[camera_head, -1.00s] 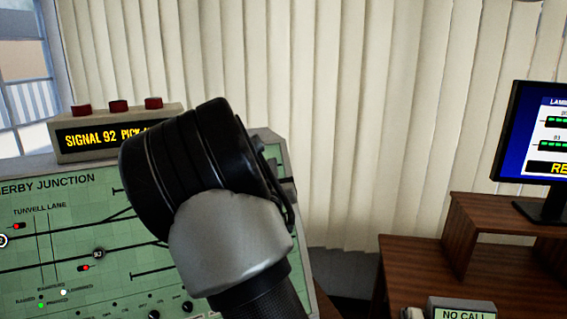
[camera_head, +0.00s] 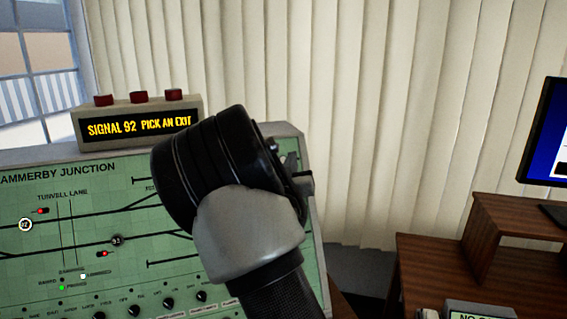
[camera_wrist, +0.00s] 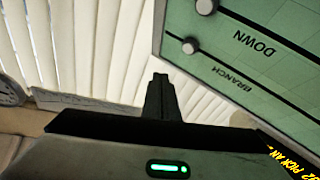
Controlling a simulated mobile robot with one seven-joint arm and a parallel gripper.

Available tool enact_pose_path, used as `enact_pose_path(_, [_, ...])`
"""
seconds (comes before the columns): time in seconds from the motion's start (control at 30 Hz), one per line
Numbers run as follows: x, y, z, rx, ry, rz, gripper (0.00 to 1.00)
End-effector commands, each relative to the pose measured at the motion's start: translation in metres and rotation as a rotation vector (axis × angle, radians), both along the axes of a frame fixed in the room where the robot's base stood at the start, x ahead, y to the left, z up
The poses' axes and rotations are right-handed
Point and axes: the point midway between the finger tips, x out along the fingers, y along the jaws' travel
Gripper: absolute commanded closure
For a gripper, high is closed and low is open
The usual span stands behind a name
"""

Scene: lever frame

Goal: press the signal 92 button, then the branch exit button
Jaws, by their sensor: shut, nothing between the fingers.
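The signal 92 button (camera_head: 25,225) is a small round white knob marked 92 at the left of the green track panel (camera_head: 50,275). The sign on top (camera_head: 138,126) reads "SIGNAL 92 PICK AN EXIT". In the wrist view, a grey round knob (camera_wrist: 190,46) sits on a track line near the label BRANCH, and another knob (camera_wrist: 205,6) sits near the label DOWN. My gripper (camera_wrist: 160,82) is shut and empty, its tip apart from the BRANCH knob in the picture. In the head view my arm hides the panel's right part and most of the gripper.
A round knob marked 93 (camera_head: 117,240) and a row of black knobs (camera_head: 168,303) are on the panel. Three red lamps (camera_head: 139,97) top the sign box. Pale blinds (camera_head: 400,110) hang behind. A wooden desk (camera_head: 440,270) with a monitor (camera_head: 548,140) stands right.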

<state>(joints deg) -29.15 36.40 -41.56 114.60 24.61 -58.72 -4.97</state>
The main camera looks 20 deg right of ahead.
Motion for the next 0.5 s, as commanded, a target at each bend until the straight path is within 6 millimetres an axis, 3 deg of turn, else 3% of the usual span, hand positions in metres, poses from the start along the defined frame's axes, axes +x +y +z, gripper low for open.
enact_pose_path(0.2, [0.028, 0.000, -0.017, -0.002, 0.001, 0.000, 1.00])
enact_pose_path(0.5, [0.048, 0.000, -0.027, -0.001, -0.001, -0.001, 1.00])
